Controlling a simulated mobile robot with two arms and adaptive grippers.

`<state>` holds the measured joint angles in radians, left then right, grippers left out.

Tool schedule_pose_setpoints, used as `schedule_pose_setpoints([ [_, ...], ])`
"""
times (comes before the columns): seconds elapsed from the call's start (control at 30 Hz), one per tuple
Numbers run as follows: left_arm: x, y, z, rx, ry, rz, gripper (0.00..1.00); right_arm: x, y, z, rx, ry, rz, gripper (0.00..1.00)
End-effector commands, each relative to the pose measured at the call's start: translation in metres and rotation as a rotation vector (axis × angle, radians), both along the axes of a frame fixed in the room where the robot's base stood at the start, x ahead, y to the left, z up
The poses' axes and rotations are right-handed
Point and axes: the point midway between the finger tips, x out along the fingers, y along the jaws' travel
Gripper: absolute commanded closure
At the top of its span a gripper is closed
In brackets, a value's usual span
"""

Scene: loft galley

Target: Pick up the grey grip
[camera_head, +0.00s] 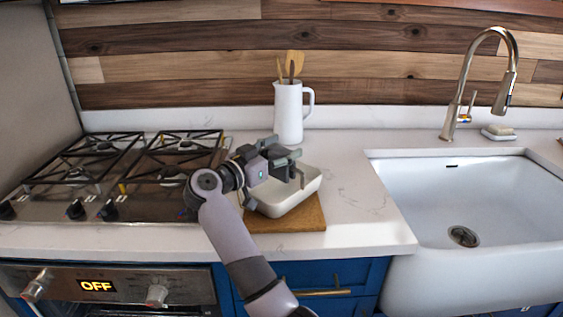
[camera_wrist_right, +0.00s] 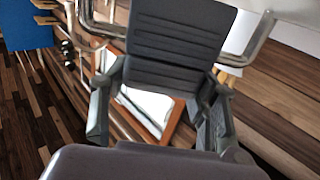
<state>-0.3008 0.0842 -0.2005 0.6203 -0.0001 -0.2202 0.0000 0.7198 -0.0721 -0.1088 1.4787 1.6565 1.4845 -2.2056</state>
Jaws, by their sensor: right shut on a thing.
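My right gripper (camera_head: 284,166) is above the white dish on the counter. In the right wrist view, a dark grey ridged grip (camera_wrist_right: 178,38) fills the upper middle, between the fingers of my right gripper, which is shut on it. Bright bent metal bars show at both sides of the grip; how they join it is not clear. In the head view the grip is small and hard to tell from the gripper's own parts. My left gripper is not in view.
The white dish (camera_head: 304,188) stands on a wooden board (camera_head: 288,225) under my gripper. A white jug (camera_head: 289,112) with wooden utensils stands behind. The gas hob (camera_head: 85,205) lies left and the sink (camera_head: 490,200) right. Counter right of the dish is clear.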

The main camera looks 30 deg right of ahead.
Motion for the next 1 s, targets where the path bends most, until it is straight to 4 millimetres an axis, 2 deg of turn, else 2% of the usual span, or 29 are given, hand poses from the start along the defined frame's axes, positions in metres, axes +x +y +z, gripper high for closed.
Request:
schedule_pose_setpoints([
  [0.3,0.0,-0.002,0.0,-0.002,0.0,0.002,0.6,0.0,0.0,0.0,0.0,0.0,0.0,0.74],
  [0.67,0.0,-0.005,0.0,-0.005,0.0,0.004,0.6,0.0,0.0,0.005,0.0,-0.002,0.0,0.74],
  [0.83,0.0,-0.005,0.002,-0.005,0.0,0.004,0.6,0.0,0.0,0.022,0.0,-0.004,0.001,0.74],
  [1.0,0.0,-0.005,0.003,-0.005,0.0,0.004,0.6,0.0,0.001,0.052,0.002,-0.007,0.0,0.74],
])
